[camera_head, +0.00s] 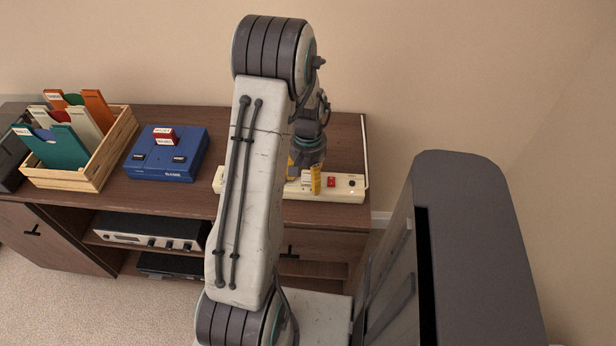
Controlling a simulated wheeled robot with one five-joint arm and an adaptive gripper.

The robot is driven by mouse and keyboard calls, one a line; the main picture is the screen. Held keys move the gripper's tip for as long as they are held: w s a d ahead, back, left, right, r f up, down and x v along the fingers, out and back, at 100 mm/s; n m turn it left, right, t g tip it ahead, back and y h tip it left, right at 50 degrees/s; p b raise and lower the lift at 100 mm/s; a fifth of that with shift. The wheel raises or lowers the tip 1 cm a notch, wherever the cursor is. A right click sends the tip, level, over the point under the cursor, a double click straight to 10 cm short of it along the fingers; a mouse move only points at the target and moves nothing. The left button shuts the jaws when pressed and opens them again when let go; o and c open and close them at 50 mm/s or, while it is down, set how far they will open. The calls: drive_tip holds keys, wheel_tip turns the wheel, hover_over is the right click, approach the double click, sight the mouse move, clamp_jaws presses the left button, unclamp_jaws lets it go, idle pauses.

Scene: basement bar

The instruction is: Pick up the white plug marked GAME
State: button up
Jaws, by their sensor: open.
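My gripper (304,181) is open over a cream power strip (343,194) on the brown cabinet top. Its yellow fingers point down, one on each side of a small whitish shape (306,179) on the strip. This may be a white plug, but it is too small to tell, and no GAME marking can be read. I cannot tell whether the fingers touch it. My upper arm hides the middle of the strip, whose left end (218,180) shows beside the arm.
The strip has a red switch (331,182) and a dark round part (352,183) to the right. A blue console (168,166) with a red cartridge and a wooden crate (95,178) of coloured folders stand left. The wall is close behind the cabinet (345,128).

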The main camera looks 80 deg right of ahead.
drive_tip(key=c, duration=1.2)
drive_tip(key=shift+r, duration=0.1)
drive_tip(key=shift+c, duration=0.2)
